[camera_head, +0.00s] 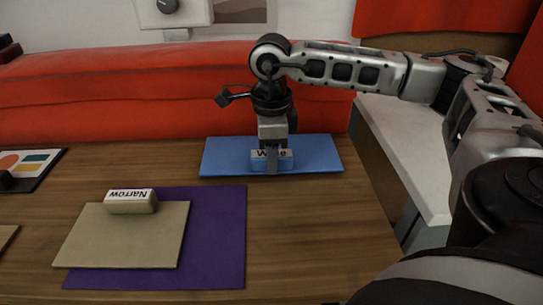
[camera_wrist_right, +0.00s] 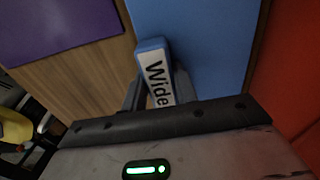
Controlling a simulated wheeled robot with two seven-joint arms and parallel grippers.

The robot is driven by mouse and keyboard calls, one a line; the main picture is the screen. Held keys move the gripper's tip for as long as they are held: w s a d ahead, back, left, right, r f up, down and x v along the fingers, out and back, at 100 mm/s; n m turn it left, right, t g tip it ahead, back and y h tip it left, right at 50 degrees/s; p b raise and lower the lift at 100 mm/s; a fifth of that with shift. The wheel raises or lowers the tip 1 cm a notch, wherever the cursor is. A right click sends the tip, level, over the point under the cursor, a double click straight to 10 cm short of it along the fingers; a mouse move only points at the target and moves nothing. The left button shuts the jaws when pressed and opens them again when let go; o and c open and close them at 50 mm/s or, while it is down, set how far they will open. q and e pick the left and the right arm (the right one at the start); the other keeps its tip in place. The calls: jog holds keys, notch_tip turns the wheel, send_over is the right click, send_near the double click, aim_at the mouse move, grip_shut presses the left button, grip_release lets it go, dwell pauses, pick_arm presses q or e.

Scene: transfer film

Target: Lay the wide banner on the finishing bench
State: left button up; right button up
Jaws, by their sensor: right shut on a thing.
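A flat blue sheet (camera_head: 218,156) lies at the back right of the wooden table; it also shows in the right wrist view (camera_wrist_right: 195,45). A blue block with a white label reading "Wide" (camera_head: 286,154) stands at the middle of the sheet, as a grip. My right gripper (camera_head: 272,160) points down and is shut on this block, its fingers covering part of the label. The block shows between the fingers in the right wrist view (camera_wrist_right: 155,68). Which surface is the finishing bench I cannot tell. My left gripper is not in view.
A beige sheet (camera_head: 125,240) with a beige block labelled "Narrow" (camera_head: 131,202) lies on a purple sheet (camera_head: 218,230) at the left. A white-topped surface (camera_head: 400,150) stands to the right. A red padded back (camera_head: 110,90) runs behind. The wooden table's front right (camera_head: 310,235) is clear.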

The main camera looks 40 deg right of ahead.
jog(key=shift+f, duration=0.35)
jog(key=shift+f, duration=0.15)
jog(key=o, duration=1.1)
jog(key=shift+c, duration=0.2)
notch_tip(320, 180, up, 12)
jog(key=shift+r, duration=0.2)
jog(key=shift+s+f, duration=0.1)
